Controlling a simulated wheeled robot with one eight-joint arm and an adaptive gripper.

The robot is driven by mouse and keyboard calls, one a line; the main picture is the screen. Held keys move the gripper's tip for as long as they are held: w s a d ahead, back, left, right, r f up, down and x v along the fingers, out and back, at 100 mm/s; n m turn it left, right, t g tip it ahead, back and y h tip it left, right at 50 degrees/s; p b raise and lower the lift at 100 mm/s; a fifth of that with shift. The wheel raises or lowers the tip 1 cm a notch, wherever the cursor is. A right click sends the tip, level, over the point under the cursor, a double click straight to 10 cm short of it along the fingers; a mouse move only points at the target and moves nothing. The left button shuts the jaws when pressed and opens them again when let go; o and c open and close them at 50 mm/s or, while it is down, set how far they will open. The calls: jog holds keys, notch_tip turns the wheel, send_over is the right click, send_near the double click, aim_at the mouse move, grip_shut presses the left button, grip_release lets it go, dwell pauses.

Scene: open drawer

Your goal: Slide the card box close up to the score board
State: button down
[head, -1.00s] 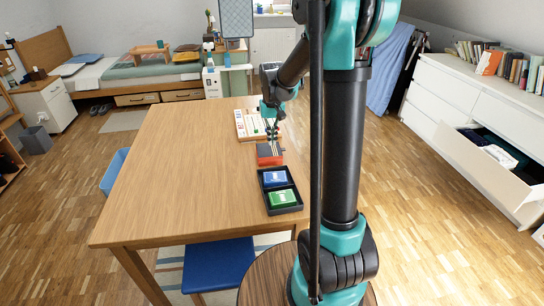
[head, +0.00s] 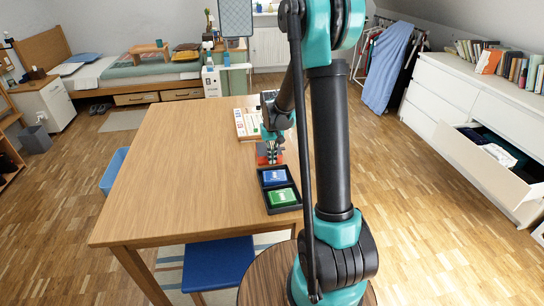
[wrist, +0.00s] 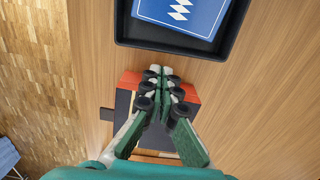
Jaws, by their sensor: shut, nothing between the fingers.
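The card box, which I take to be the red and dark box (head: 262,159), lies on the table between the score board and a black tray. In the wrist view its red end (wrist: 190,90) and dark top show under my fingers. The score board (head: 240,124), pale with coloured marks, lies just beyond the box; a small gap seems to separate them. My gripper (head: 271,160) is shut and empty, over the box's tray-side end. In the wrist view its fingertips (wrist: 161,72) meet at the red end; whether they touch it I cannot tell. My gripper hides part of the box.
The black tray (head: 264,208) holds a blue card pack (head: 275,176) and a green one (head: 283,196), close on the near side of the box. The wooden table (head: 180,180) is clear to the left. Its right edge runs close to the box and tray.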

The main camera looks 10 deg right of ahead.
jog(key=w, duration=0.8)
jog(key=shift+w, duration=0.4)
notch_tip(320, 180, up, 10)
jog(key=shift+f, duration=0.1)
jog(key=s+d+f+t, duration=0.1)
jog(key=s+f, duration=0.1)
jog(key=s, duration=0.9)
jog(key=s+d+f+t, duration=0.1)
jog(key=s+f, duration=0.1)
jog(key=s, duration=0.9)
jog(key=s+d+f+t, duration=0.1)
jog(key=s+t, duration=0.1)
jog(key=s, duration=0.9)
jog(key=shift+s+d+f, duration=0.25)
jog(key=shift+d+f, duration=0.05)
jog(key=shift+f, duration=0.1)
